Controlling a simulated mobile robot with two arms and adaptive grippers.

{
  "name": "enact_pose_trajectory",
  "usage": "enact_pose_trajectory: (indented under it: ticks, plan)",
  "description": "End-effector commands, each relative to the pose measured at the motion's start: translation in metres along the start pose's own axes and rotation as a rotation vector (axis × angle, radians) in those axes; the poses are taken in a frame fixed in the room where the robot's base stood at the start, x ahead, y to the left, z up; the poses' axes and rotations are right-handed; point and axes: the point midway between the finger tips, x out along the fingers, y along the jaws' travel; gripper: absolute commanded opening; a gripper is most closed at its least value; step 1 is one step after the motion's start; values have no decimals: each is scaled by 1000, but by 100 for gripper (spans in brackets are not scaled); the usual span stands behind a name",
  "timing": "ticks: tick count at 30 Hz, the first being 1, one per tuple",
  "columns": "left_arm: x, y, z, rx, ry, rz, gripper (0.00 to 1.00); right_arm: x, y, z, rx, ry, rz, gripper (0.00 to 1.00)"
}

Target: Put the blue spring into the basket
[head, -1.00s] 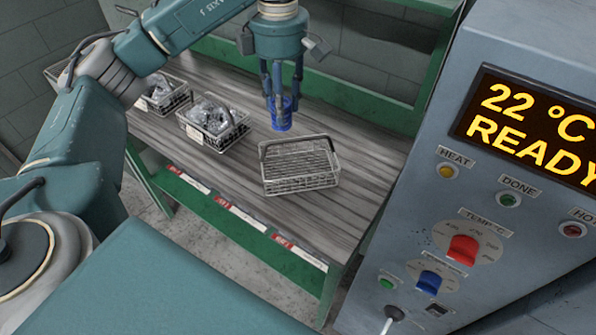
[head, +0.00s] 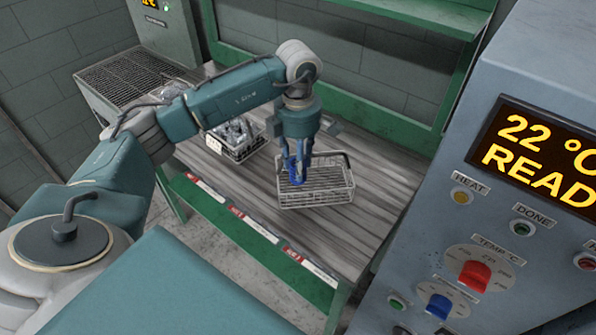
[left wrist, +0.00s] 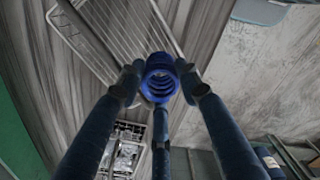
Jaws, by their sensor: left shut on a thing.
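The blue spring (head: 293,172) is held upright in my left gripper (head: 297,176), whose fingers are shut around it. In the head view the spring shows in front of the left part of the empty wire basket (head: 318,197). In the left wrist view the spring (left wrist: 160,78) sits between the three fingertips, and the basket (left wrist: 120,38) lies below and beyond it. Its height over the basket is hard to tell. My right gripper is in neither view.
A wire basket of metal parts (head: 238,142) stands left of the empty one on the wooden table (head: 375,190). Another, partly hidden by my arm, is farther left. The control panel (head: 520,200) stands close at the right. The table's right part is clear.

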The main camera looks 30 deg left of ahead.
Motion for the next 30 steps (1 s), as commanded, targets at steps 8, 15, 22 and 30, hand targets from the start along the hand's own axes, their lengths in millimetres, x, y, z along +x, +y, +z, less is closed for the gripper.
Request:
enact_pose_trajectory:
  ticks: [8, 15, 22, 30]
  plan:
    - [37, -1, 0, 1, 1, -3, 2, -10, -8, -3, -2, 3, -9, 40]
    - [40, 0, 0, 2, 0, 0, 1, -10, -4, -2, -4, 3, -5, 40]
    - [46, -1, 0, 2, 0, -1, 2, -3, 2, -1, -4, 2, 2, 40]
    - [56, -2, -1, 2, 5, -5, 2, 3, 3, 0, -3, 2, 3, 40]
